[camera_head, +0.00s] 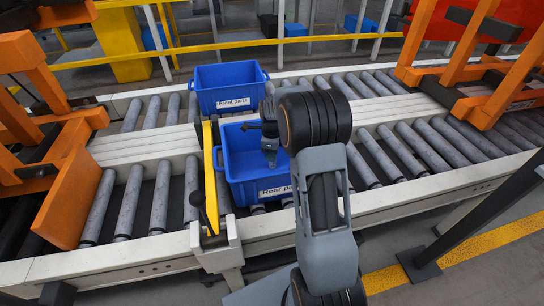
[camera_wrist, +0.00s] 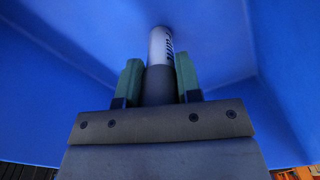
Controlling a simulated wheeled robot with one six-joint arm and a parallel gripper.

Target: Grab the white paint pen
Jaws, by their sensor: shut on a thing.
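In the wrist view, my gripper (camera_wrist: 160,78) has its two green-padded fingers closed on the sides of a pen-like cylinder, the white paint pen (camera_wrist: 161,46). The pen has a pale grey-white barrel with dark markings and a dark grey section between the fingers. Blue bin walls surround it. In the head view, my gripper (camera_head: 270,158) reaches down into the blue bin labelled "Rear parts" (camera_head: 236,170). The pen cannot be made out there, and my arm covers the bin's right side.
A second blue bin labelled "Front parts" (camera_head: 228,74) stands behind, on the roller conveyor (camera_head: 440,145). A yellow bar (camera_head: 210,180) with a dark lever stands left of the near bin. Orange frames (camera_head: 78,190) flank both sides. A dark post (camera_head: 485,220) stands at right.

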